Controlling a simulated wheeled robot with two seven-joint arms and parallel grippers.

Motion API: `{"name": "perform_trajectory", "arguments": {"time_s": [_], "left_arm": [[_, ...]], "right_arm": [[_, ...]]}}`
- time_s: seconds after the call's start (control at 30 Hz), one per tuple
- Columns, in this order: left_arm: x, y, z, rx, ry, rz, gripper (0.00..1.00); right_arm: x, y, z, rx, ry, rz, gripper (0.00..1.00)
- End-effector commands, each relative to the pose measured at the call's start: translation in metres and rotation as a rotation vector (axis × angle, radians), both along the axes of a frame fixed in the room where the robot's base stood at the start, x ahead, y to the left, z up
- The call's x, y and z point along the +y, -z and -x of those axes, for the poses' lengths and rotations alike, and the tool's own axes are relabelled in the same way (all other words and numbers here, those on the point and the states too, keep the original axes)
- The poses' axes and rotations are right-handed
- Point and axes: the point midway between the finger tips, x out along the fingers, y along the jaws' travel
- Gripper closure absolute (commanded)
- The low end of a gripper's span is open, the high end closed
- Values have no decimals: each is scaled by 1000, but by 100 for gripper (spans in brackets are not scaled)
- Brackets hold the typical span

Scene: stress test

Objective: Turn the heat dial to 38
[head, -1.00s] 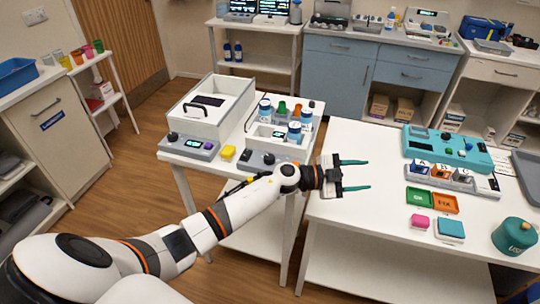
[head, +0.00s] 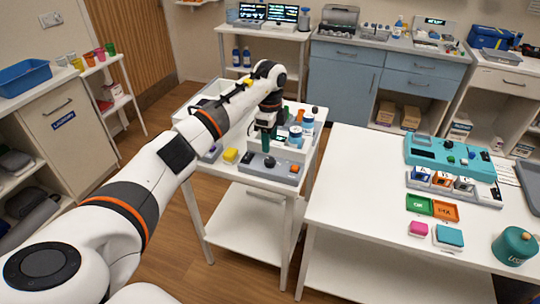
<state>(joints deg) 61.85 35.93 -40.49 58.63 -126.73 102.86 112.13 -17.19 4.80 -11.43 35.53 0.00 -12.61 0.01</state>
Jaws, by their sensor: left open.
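A grey control box (head: 262,171) stands at the front edge of the small white table, with a black dial (head: 270,163) on its top. I cannot read its display or the dial's setting. My left gripper (head: 266,146) points down just above and behind this dial, with its teal fingers close to it; I cannot tell whether they touch it. The gripper is open. A second grey control box (head: 210,154) to the left is mostly hidden behind my left arm. My right gripper is not in view.

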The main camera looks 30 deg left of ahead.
Motion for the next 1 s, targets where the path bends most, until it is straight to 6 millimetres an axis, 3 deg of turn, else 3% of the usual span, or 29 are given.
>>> {"name": "perform_trajectory", "arguments": {"time_s": [0.3, 0.5, 0.77, 0.8, 1.0], "left_arm": [[-1, 58, 0, 1, 2, 2, 49], [-1, 73, 0, -2, 3, 3, 49], [-1, 74, 0, -1, 3, 2, 49], [-1, 74, 0, -3, 3, 2, 51], [-1, 74, 0, -3, 4, 2, 84]], "right_arm": [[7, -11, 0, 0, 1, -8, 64], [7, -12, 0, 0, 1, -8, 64], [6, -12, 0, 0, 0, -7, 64], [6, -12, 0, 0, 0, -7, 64], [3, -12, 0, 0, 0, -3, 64]]}}
